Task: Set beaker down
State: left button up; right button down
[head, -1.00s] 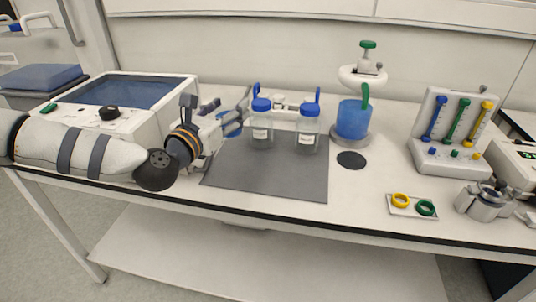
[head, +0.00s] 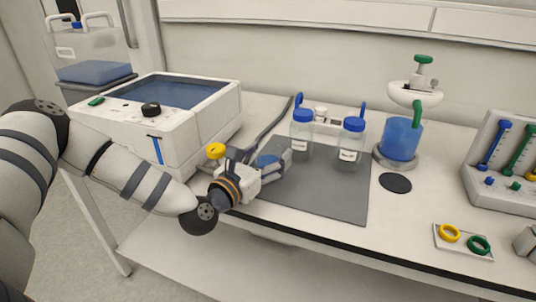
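My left gripper (head: 272,168) is over the left part of the dark grey mat (head: 335,203), near the bench's front edge. A small blue, rounded part of what looks like the beaker (head: 268,160) shows between its fingers, and the gripper seems shut on it. The fingers and wrist hide most of the beaker. I cannot tell whether its base touches the mat. Two clear bottles with blue caps, one on the left (head: 301,137) and one on the right (head: 350,145), stand upright at the mat's back. My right gripper is not in view.
A white box with a blue top window (head: 165,92) stands left of the mat. A yellow knob (head: 216,151) is close to my wrist. Right of the mat are a blue vessel (head: 401,140) on a stand, a black disc (head: 395,183) and a ring plate (head: 463,256). The mat's front right is clear.

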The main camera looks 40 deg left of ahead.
pick_arm(q)
jog(key=shift+r, duration=0.1)
jog(key=shift+r, duration=0.4)
jog(key=s, duration=1.2)
jog(key=shift+d+f+p, duration=0.2)
jog(key=shift+d+p, duration=0.05)
jog(key=shift+p, duration=0.15)
